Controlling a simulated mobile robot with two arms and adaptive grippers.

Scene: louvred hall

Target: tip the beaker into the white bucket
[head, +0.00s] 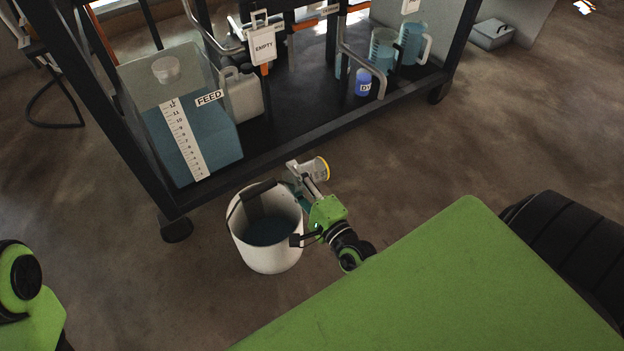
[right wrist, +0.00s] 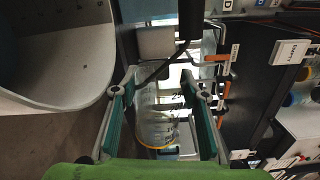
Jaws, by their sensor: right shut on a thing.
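The beaker (head: 312,169) is clear with a yellow ring at one end. My right gripper (head: 303,178) is shut on it at the far right of the bucket's rim. The beaker lies tilted on its side, its yellow end pointing right, away from the bucket. In the right wrist view the beaker (right wrist: 157,125) shows dark graduation marks between the two green-padded fingers. The white bucket (head: 268,258) stands on the floor with bluish liquid inside; its pale wall also fills the upper left of the right wrist view (right wrist: 75,112). My left gripper is out of view.
A dark cart stands behind the bucket. Its lower shelf (head: 290,115) holds a FEED tank (head: 215,150), a pale jug (head: 241,97), blue-tinted pitchers (head: 412,45) and a small blue bottle (head: 363,84). An EMPTY tag (head: 263,46) hangs there.

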